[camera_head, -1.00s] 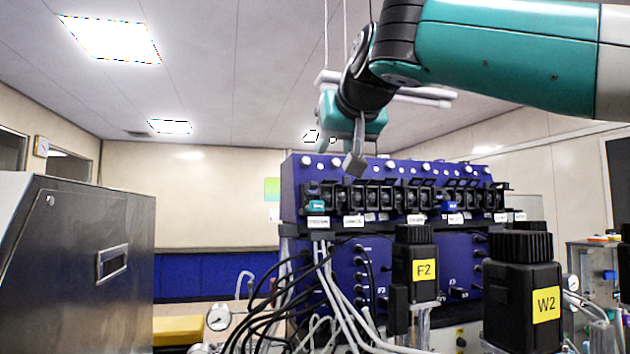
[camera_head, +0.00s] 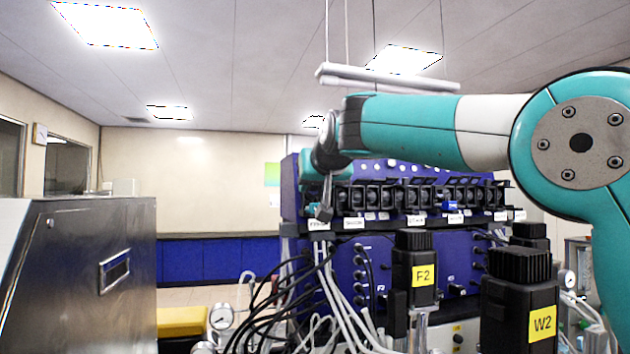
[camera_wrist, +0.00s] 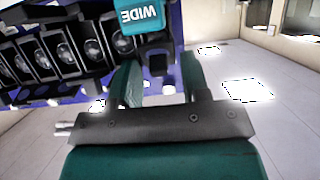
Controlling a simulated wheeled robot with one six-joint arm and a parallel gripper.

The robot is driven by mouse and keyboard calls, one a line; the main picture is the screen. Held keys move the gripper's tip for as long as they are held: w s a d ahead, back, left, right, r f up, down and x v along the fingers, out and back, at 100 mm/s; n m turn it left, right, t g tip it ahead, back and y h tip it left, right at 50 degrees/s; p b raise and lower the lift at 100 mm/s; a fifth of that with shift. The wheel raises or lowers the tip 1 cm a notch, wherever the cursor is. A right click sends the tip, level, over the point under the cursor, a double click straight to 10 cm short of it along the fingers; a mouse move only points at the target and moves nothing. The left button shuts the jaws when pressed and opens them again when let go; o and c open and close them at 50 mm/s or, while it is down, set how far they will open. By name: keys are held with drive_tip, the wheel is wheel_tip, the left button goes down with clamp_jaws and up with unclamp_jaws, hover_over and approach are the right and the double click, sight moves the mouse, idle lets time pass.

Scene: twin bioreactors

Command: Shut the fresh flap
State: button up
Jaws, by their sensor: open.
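A row of black pump heads (camera_head: 420,199) runs along the front of the blue bioreactor unit (camera_head: 375,265), with white labels under it too small to read. I cannot tell which one is the fresh flap or whether it is open. My gripper (camera_head: 322,208) is at the left end of the row, in front of it or touching; the head view does not settle which. In the wrist view my gripper (camera_wrist: 161,80) has its two fingers apart with nothing between them. A teal block marked WIDE (camera_wrist: 138,17) is just beyond the fingertips, beside the pump heads (camera_wrist: 62,50).
Black bottle-like units marked F2 (camera_head: 414,268) and W2 (camera_head: 520,305) stand in front of the unit. Dark and pale tubes (camera_head: 310,300) hang below the row's left end. A steel cabinet (camera_head: 75,275) stands at left. A grey rail (camera_head: 385,80) hangs above my arm.

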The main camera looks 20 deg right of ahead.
drive_tip(key=c, duration=0.6)
drive_tip(key=shift+f+b, duration=0.1)
drive_tip(key=shift+b, duration=0.25)
drive_tip(key=shift+f+t+b, duration=0.35)
drive_tip(key=shift+t+b, duration=0.05)
drive_tip(key=shift+b, duration=0.8)
drive_tip(key=t+b, duration=0.1)
drive_tip(key=b, duration=0.2)
drive_tip(key=shift+f, duration=0.3)
drive_tip(key=t+b, duration=0.1)
drive_tip(key=b, duration=0.2)
drive_tip(key=t+b, duration=0.1)
drive_tip(key=b, duration=0.2)
drive_tip(key=shift+f+t, duration=0.2)
drive_tip(key=shift+t, duration=0.1)
drive_tip(key=shift+r+t+b, duration=0.2)
drive_tip(key=shift+t+b, duration=0.4)
drive_tip(key=shift+b, duration=0.55)
drive_tip(key=shift+r, duration=0.15)
